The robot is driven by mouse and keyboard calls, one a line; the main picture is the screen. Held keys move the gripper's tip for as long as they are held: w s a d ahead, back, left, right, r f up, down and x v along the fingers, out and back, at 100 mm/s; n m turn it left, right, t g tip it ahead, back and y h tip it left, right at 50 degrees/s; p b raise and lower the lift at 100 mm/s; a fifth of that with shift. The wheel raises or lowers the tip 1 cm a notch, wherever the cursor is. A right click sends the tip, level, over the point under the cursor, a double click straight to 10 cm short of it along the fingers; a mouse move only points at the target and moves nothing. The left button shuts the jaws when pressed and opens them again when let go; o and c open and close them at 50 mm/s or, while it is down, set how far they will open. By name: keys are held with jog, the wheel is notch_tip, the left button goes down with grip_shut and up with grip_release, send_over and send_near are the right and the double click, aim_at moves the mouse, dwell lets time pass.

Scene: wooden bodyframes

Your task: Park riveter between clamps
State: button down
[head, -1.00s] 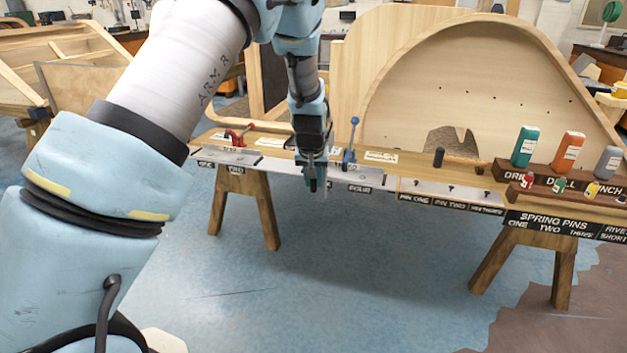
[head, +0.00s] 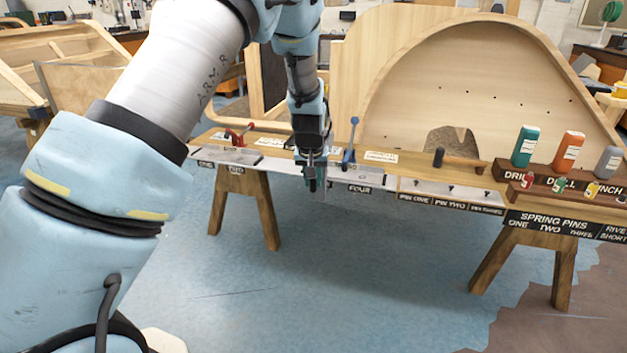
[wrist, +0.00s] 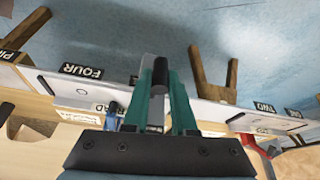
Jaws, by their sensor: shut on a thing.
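My gripper (head: 312,178) hangs at the front edge of the bench, between the red clamp (head: 240,133) and the blue clamp (head: 350,142) in the head view. In the wrist view its green fingers (wrist: 160,98) are shut on a tool with a black cylindrical end (wrist: 159,76), which I take to be the riveter. A grey flat piece (wrist: 148,64) shows beside that end; most of the tool is hidden by the fingers. The blue clamp (wrist: 112,110) is left of the fingers in the wrist view, and the red clamp (wrist: 258,139) is to the right.
Metal plates labelled ONE, TWO and FOUR (head: 358,189) line the bench's front edge. A hammer (head: 460,160) lies right of the blue clamp. Teal (head: 525,146), orange and grey containers stand on a labelled rack further right. The curved wooden frame (head: 400,60) rises behind. The floor in front is clear.

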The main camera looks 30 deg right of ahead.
jog(key=w+a+b, duration=0.2)
jog(key=w+a, duration=0.8)
jog(key=a, duration=0.1)
jog(key=shift+w+b, duration=0.15)
jog(key=shift+b, duration=0.2)
jog(key=c, duration=0.7)
grip_release()
jog(key=shift+c, duration=0.2)
jog(key=v, duration=1.1)
jog(key=shift+b, duration=0.45)
jog(key=shift+f, duration=0.1)
